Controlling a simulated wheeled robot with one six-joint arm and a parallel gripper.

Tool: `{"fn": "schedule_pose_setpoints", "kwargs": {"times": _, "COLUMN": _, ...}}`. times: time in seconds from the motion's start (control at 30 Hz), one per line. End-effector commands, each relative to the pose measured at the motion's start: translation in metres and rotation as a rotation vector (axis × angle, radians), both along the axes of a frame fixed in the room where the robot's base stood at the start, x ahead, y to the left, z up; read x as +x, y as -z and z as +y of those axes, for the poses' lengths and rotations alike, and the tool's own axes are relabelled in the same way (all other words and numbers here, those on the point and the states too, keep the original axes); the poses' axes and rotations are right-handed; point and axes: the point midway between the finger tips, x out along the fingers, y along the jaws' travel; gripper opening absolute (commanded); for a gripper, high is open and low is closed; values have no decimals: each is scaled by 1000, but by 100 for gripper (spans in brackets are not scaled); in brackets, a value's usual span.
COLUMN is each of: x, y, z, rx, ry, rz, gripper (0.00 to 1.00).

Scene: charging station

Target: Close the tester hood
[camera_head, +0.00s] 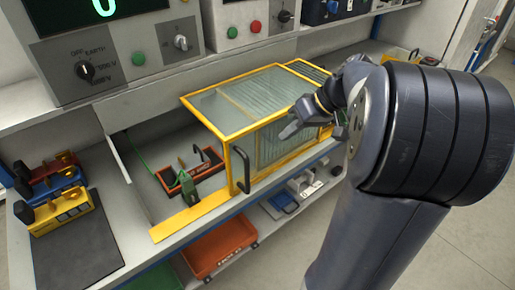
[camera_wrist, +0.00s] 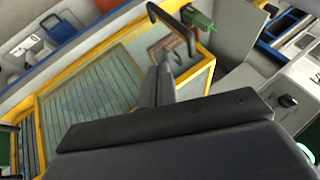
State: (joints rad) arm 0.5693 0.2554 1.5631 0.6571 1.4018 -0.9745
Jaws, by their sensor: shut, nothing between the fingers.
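The tester hood (camera_head: 235,103) is a yellow-framed box with clear ribbed panes, standing over the right part of the tester bay. The left part of the bay is uncovered and shows a red-orange fixture (camera_head: 183,188) with a green clip. A black handle (camera_head: 241,170) is on the hood's left front post. My gripper (camera_head: 287,126) is shut and empty, in front of the hood's front pane and to the right of the handle. In the wrist view, the fingers (camera_wrist: 158,85) overlap the hood's panes (camera_wrist: 95,100), with the handle (camera_wrist: 178,28) beyond them; contact cannot be told.
A yellow rail (camera_head: 190,218) runs along the bay's front edge. Instrument panels with knobs (camera_head: 86,71) stand behind. An orange bin (camera_head: 220,247) and small parts are on the lower shelf.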

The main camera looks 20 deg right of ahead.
Motion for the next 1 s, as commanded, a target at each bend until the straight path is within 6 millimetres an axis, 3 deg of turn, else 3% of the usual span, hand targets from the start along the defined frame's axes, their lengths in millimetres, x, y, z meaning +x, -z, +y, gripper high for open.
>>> {"fn": "schedule_pose_setpoints", "kwargs": {"times": 0.3, "x": 19, "y": 52, "z": 38, "rx": 0, "ry": -3, "rz": 4, "gripper": 0}}
{"fn": "schedule_pose_setpoints", "kwargs": {"times": 0.6, "x": 13, "y": 49, "z": 70, "rx": -1, "ry": -1, "rz": 2, "gripper": 0}}
{"fn": "schedule_pose_setpoints", "kwargs": {"times": 1.0, "x": 12, "y": 50, "z": 73, "rx": -1, "ry": 1, "rz": 1, "gripper": 0}}
